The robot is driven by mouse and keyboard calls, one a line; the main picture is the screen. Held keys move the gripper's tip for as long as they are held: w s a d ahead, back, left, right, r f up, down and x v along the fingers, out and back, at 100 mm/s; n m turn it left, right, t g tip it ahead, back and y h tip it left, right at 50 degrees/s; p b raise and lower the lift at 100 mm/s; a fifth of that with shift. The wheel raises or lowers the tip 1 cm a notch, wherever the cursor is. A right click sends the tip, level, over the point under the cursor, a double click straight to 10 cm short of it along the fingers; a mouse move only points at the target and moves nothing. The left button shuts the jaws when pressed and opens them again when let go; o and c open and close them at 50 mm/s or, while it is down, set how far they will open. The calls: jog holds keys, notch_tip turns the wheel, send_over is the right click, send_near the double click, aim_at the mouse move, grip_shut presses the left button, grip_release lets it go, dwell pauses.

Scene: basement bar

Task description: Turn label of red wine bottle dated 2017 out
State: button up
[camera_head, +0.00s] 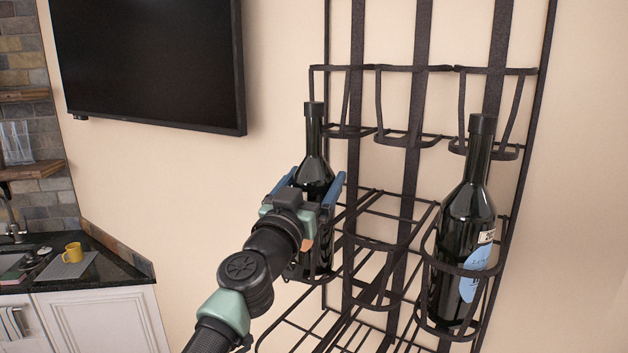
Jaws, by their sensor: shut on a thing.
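One dark wine bottle (315,167) stands upright at the left of the black metal wine rack (413,110). My gripper (314,188) is shut on this bottle around its shoulder and upper body. My gripper and arm hide part of the bottle, and no label shows on the part in view. A second dark bottle (455,215) stands nearly upright in the right ring holder of the rack. It has a blue label and a pale date strip turned to the right; the strip is only partly readable, starting with "20".
The rack's middle ring holder and the upper ring holders are empty. A black television (150,60) hangs on the wall at upper left. A dark counter (95,265) with a yellow mug (73,252) is at lower left.

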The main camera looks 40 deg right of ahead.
jog(key=o, duration=1)
jog(key=shift+d, duration=0.1)
jog(key=shift+f+g, duration=0.1)
jog(key=shift+g, duration=0.3)
jog(key=m+g+h+b, duration=0.2)
jog(key=m+g, duration=0.1)
jog(key=g, duration=0.1)
jog(key=shift+w+g, duration=0.1)
jog(key=shift+g, duration=0.2)
jog(key=shift+m+g+h+b, duration=0.55)
jog(key=shift+m+g, duration=0.75)
jog(key=shift+g, duration=0.9)
jog(key=shift+m+g, duration=0.4)
jog(key=shift+g, duration=0.3)
